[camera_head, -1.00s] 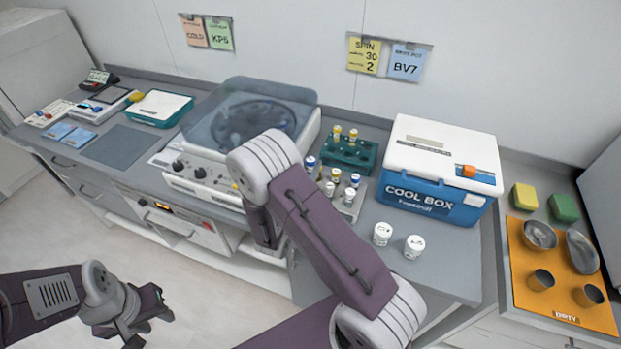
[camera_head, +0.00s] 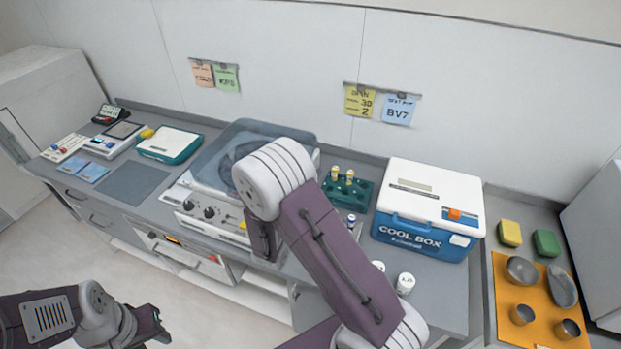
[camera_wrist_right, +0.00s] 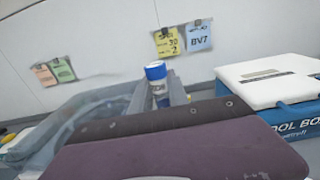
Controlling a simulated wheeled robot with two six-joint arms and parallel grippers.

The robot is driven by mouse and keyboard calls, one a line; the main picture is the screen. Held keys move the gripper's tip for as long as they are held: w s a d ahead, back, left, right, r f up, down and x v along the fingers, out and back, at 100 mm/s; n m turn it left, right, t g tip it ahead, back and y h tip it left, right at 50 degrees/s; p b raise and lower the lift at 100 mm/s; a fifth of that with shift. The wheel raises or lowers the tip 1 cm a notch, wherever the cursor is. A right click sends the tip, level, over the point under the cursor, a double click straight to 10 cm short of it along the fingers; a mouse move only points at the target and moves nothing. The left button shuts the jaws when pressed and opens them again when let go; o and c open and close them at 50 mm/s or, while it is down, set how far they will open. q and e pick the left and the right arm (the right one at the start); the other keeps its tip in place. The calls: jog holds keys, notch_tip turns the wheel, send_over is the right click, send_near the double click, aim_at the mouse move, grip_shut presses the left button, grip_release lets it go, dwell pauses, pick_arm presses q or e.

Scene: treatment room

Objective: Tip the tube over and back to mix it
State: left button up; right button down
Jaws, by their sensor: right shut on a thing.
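In the right wrist view, a tube with a blue cap (camera_wrist_right: 155,71) stands between the fingers of my right gripper (camera_wrist_right: 160,96), cap up and close to upright. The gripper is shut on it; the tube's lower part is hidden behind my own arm. In the head view my right arm covers the tube and most of the gripper. My left gripper (camera_head: 152,326) is low at the left, away from the counter, its fingers apart and empty.
A centrifuge (camera_head: 205,211) with a clear lid stands behind my right arm. A green rack (camera_head: 363,194) with yellow-capped tubes and a cool box (camera_head: 425,246) stand right of it. A white jar (camera_head: 405,283) is near the front edge. A grey mat (camera_head: 132,183) lies bare at left.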

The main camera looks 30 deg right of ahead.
jog(key=shift+r, duration=0.65)
pick_arm(q)
jog(key=shift+s+r, duration=0.1)
jog(key=shift+r, duration=0.3)
pick_arm(e)
jog(key=shift+f, duration=0.1)
